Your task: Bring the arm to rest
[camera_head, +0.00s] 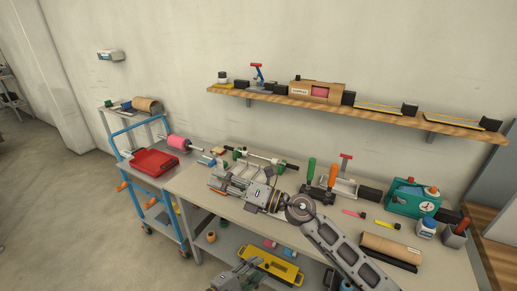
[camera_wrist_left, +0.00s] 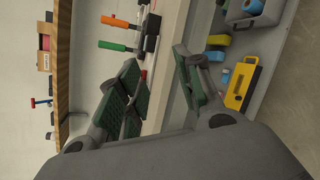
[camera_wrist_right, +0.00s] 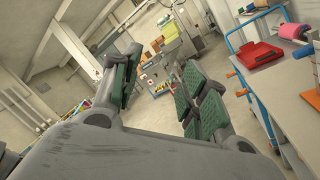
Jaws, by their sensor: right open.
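My right gripper (camera_head: 214,180) shows over the left part of the workbench in the head view, its arm coming from the lower right and its fingers pointing left. In the right wrist view (camera_wrist_right: 160,90) its fingers are apart with nothing between them. My left gripper (camera_head: 220,284) is at the bottom edge of the head view, partly cut off, in front of the bench. In the left wrist view (camera_wrist_left: 162,85) its fingers are apart and empty, facing the bench and wall. Neither gripper visibly touches anything.
A blue cart (camera_head: 182,239) with a red tray (camera_head: 154,162) stands left. A wall shelf (camera_head: 380,113) runs above. Floor at left is clear.

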